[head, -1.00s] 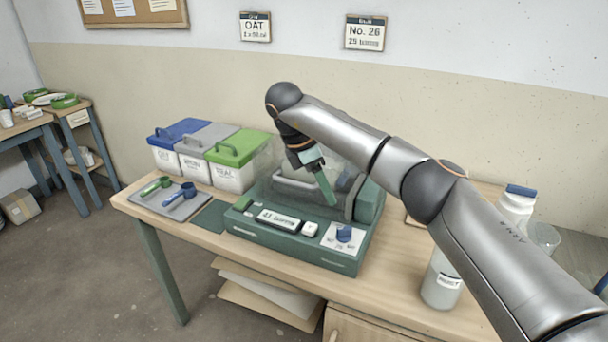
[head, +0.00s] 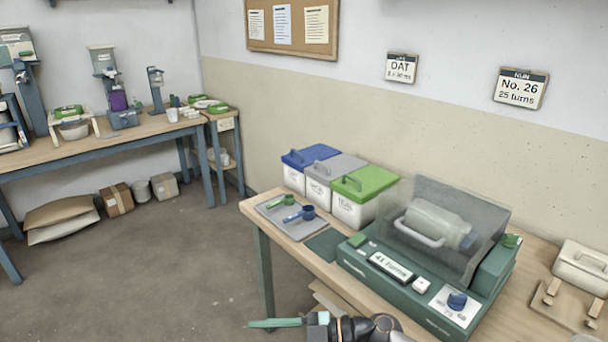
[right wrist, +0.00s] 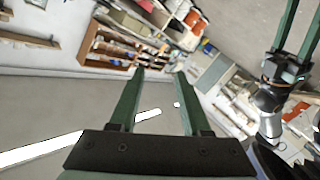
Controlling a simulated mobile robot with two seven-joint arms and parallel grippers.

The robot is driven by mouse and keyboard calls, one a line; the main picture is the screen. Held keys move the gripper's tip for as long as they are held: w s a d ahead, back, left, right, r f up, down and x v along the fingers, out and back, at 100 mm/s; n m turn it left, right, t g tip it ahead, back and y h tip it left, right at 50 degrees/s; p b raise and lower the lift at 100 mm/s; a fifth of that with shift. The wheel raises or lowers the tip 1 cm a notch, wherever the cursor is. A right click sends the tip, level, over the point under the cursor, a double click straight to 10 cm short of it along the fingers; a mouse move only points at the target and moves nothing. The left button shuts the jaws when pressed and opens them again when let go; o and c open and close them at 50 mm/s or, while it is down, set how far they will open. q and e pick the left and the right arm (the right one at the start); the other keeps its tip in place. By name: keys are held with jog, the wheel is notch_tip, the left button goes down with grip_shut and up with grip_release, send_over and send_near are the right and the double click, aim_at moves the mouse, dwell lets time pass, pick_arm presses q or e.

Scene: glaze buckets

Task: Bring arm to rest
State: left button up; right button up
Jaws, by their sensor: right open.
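My right gripper (head: 275,323) shows at the bottom edge of the head view, side-on, its green finger pointing left, low in front of the table and apart from it. In the right wrist view its two fingers (right wrist: 159,73) stand apart with nothing between them. My left gripper (right wrist: 304,8) shows at the upper right of that view, its two green fingers apart and no object seen between them. It is out of the head view.
The wooden table (head: 562,322) holds a green machine (head: 405,290) with a bottle (head: 435,222) under a clear cover, lidded buckets (head: 365,185) and a tray (head: 268,212) of scoops. A white container (head: 582,268) stands right. Open floor (head: 150,270) lies left.

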jog(key=d+f+m+t+h+p, duration=0.25)
jog(key=d+m+t+h, duration=0.35)
jog(key=d+m+t, duration=0.75)
jog(key=s+d+f+m+g+h, duration=0.2)
jog(key=s+d+f+m+h, duration=0.2)
jog(key=s+f, duration=0.4)
jog(key=s+d+f+m+g+h, duration=0.2)
jog(key=s+d+f+m+h, duration=0.2)
jog(key=s+d+f, duration=0.2)
jog(key=shift+s+d+f+h+p, duration=0.3)
jog(key=shift+s+f+p, duration=0.1)
jog(key=shift+s+f, duration=0.7)
jog(key=shift+s+a+r+g, duration=0.1)
jog(key=shift+r+g, duration=0.05)
jog(key=shift+g, duration=0.1)
